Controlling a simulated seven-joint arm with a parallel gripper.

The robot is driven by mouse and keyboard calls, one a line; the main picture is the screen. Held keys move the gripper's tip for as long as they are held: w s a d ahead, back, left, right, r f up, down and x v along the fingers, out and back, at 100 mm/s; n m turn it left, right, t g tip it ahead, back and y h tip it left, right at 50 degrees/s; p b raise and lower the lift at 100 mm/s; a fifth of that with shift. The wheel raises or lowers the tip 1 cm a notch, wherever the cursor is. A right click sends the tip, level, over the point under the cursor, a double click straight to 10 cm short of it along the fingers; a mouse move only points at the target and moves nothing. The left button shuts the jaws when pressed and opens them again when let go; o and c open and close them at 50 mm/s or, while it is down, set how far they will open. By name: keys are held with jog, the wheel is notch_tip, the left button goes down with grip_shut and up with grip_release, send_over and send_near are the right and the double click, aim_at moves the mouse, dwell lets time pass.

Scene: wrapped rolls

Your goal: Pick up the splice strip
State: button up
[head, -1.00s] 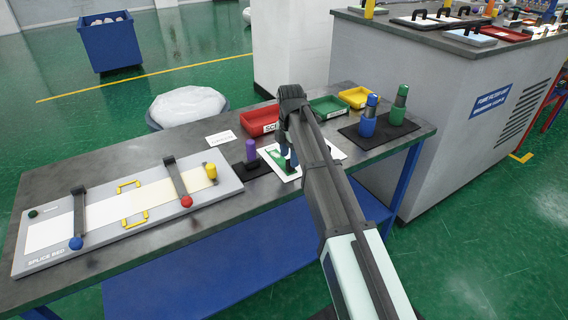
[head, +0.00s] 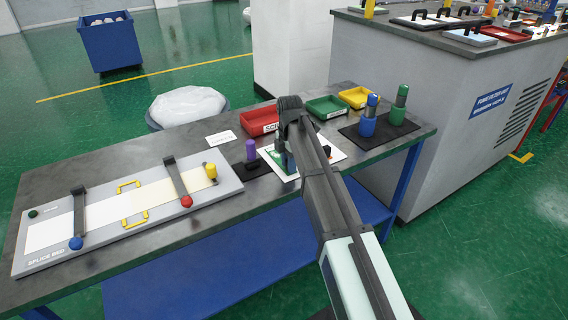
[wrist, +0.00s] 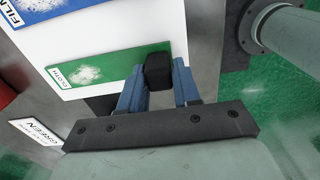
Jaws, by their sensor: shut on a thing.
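My gripper (wrist: 159,68) has blue fingers, which are shut on a small black block in the wrist view. The block meets the right end of a green strip marked CLOTH (wrist: 112,70) with a white speckled patch; I take this for the splice strip. The strip's green also shows beside my gripper in the head view (head: 281,158). A white card (wrist: 120,32) with a blue FILM patch (wrist: 45,5) lies behind it. I cannot tell how far the strip is above the card. My arm hides part of the card in the head view.
The splice bed (head: 50,258) with its clamp arms fills the table's left side. A purple-topped tool (head: 250,151) stands just left of my gripper. Red (head: 262,116), green (head: 325,107) and yellow (head: 357,96) trays line the back. Blue (head: 368,122) and green (head: 398,110) bottles stand right.

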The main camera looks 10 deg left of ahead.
grip_shut()
